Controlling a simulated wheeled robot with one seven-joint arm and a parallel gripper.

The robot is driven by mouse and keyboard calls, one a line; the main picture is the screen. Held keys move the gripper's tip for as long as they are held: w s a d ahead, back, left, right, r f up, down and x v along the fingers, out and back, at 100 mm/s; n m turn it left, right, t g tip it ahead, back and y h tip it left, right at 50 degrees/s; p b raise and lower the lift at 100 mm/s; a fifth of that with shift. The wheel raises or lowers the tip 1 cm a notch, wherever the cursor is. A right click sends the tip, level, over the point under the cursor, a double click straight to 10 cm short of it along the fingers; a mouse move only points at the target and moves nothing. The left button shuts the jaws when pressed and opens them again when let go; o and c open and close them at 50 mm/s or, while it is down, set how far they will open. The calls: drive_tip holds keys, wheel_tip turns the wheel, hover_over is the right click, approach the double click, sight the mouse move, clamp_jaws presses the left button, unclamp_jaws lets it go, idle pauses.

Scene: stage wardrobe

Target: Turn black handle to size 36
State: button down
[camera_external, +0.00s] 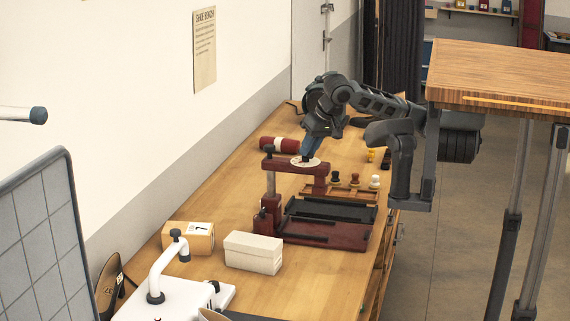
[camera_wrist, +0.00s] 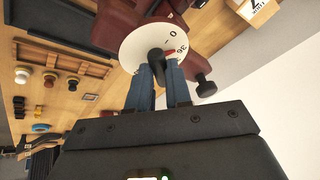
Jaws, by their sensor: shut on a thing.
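A white round dial (camera_external: 296,163) sits on top of the dark red press on the workbench. In the wrist view the dial (camera_wrist: 135,50) shows a printed 0 and, at its right side, what reads as 36. The black handle (camera_wrist: 156,60) stands at the dial's middle, between my blue fingers. A small red mark shows beside the handle, close to the 36. My gripper (camera_wrist: 162,68) is shut on the black handle; in the external view my gripper (camera_external: 308,156) reaches down onto the dial. My fingers hide part of the handle and the dial's near side.
The dark red press (camera_external: 272,207) has a black tray at its base. A rack with several small stamps (camera_external: 354,184) stands to its right, a red roll (camera_external: 279,144) behind. A white box (camera_external: 253,252) and a wooden box (camera_external: 188,237) stand in front.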

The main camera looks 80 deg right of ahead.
drive_tip(key=shift+m+h, duration=0.3)
drive_tip(key=shift+m, duration=0.3)
drive_tip(key=c, duration=1.1)
unclamp_jaws()
drive_tip(key=shift+o, duration=0.2)
drive_tip(key=v, duration=0.7)
drive_tip(key=shift+a+r, duration=0.2)
drive_tip(key=shift+r, duration=0.15)
drive_tip(key=shift+s, duration=0.1)
